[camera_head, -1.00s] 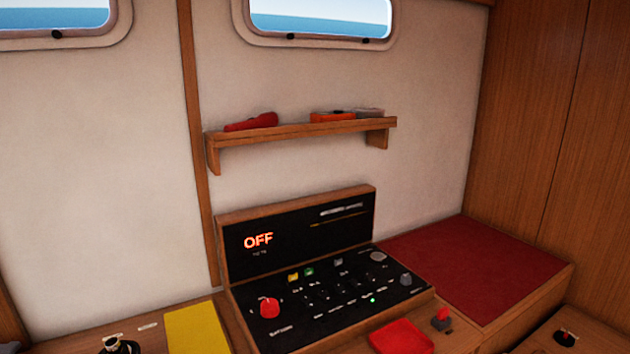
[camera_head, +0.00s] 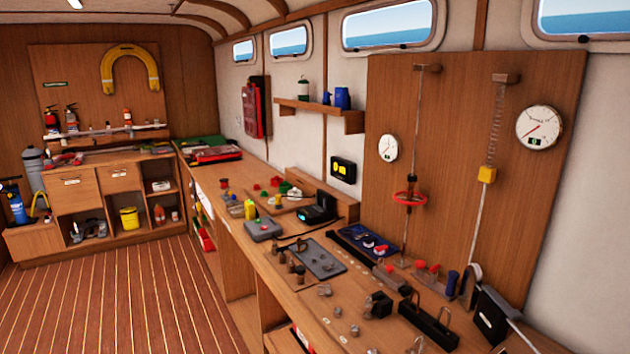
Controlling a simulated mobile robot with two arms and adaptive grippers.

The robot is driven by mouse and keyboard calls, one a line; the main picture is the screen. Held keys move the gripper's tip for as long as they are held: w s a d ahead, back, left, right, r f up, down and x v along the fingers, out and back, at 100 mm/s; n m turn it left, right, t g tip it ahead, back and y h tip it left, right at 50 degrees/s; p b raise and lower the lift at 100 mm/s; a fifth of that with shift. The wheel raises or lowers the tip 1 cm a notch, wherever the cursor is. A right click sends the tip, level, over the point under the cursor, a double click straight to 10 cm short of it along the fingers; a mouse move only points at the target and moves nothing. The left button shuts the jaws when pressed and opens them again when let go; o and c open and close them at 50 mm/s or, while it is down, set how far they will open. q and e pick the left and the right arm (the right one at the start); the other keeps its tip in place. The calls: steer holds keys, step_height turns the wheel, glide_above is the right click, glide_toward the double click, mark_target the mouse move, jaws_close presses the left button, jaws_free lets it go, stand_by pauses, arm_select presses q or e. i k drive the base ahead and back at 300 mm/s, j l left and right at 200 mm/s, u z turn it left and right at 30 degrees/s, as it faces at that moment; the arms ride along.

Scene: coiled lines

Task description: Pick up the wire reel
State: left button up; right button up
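I cannot make out a wire reel for certain among the small items on the long wooden workbench (camera_head: 285,250). At the bench's near right end, a grey rounded piece (camera_head: 470,286) stands beside a black block (camera_head: 494,318) with a pale strip running from it. I cannot tell whether either is the reel. Neither of my grippers is in view.
A wooden panel with two dials (camera_head: 539,128) stands behind the bench's near end. A dark tray (camera_head: 316,258) and several small parts cover the bench top. A shelf (camera_head: 320,108) hangs on the wall. Far cabinets (camera_head: 95,205) stand at the left. The striped floor (camera_head: 120,295) is clear.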

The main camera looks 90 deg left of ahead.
mark_target(224, 181)
steer(key=u, duration=3.35)
steer(key=i+j+u, duration=0.2)
steer(key=i+u, duration=0.15)
steer(key=i, duration=0.25)
steer(key=i+j+u, duration=0.1)
steer(key=i+u, duration=0.2)
steer(key=i, duration=2.55)
steer(key=i+j+z, duration=0.1)
steer(key=i+z, duration=0.35)
steer(key=i+j+z, duration=0.7)
steer(key=i+z, duration=0.15)
steer(key=i+j+z, duration=0.3)
steer(key=j+z, duration=0.15)
steer(key=j, duration=0.05)
